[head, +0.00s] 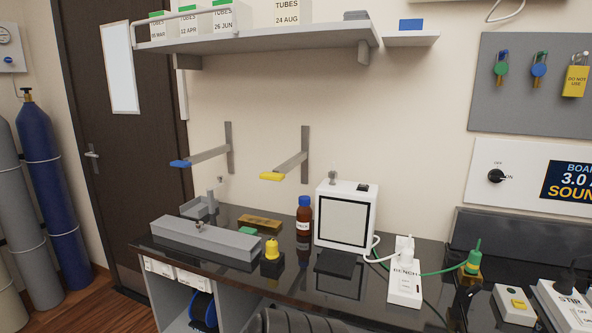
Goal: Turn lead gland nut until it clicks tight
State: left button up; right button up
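I cannot tell for certain which piece is the lead gland nut. A green lead (436,272) runs to a green and yellow fitting (473,262) that stands upright on the dark bench at the right. It is too small to tell whether any nut on it is tight. A yellow knob-like piece (272,248) on a black block (272,267) stands left of centre.
A white power strip (404,288) and a white box with a pale panel (345,217) stand on the bench. A brown bottle (304,226) is beside the box. A long grey box (205,240) lies left. Wall brackets with blue (180,163) and yellow (271,176) ends stick out above.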

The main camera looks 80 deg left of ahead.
aim_at(332, 174)
jog(key=k, duration=1.05)
jog(key=u, duration=1.65)
